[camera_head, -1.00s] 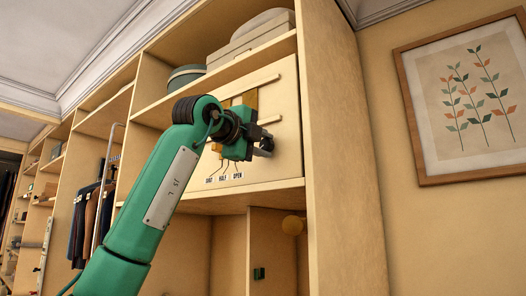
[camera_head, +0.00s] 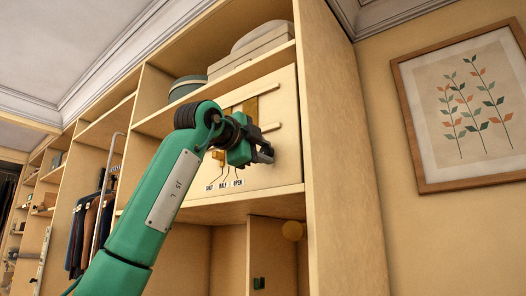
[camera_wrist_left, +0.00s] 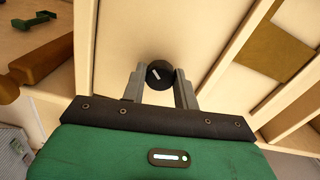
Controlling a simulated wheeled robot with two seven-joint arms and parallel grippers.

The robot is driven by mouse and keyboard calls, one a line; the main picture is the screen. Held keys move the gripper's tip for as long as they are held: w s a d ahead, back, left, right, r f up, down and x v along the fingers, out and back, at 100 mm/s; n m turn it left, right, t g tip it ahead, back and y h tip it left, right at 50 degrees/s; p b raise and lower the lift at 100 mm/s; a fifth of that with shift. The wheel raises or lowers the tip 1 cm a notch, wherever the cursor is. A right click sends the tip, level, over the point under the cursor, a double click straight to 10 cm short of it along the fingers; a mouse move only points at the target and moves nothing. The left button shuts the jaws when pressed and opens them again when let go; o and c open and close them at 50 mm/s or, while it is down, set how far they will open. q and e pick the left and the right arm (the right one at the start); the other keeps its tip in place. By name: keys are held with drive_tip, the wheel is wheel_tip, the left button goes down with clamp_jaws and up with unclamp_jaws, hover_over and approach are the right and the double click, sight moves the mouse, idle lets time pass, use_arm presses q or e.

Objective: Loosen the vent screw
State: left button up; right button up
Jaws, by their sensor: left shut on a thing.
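My left gripper (camera_head: 264,152) reaches up to the cream panel (camera_head: 284,110) under the top shelf. In the left wrist view its two fingers (camera_wrist_left: 160,88) stand on either side of a round black screw knob (camera_wrist_left: 160,74) with a white line on its face. The gripper is shut on this knob. The white line lies at a slant. In the head view the gripper hides the knob. My right gripper is out of view.
A brass plate (camera_head: 250,107) sits between two rails above the gripper; it also shows in the left wrist view (camera_wrist_left: 275,58). A tall cabinet side (camera_head: 340,150) stands close on the right.

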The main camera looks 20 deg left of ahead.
use_arm(q)
drive_tip(key=o, duration=1)
drive_tip(key=shift+s+a, duration=0.1)
drive_tip(key=shift+s, duration=0.1)
drive_tip(key=shift+b+v, duration=2)
drive_tip(key=shift+v, duration=4.7)
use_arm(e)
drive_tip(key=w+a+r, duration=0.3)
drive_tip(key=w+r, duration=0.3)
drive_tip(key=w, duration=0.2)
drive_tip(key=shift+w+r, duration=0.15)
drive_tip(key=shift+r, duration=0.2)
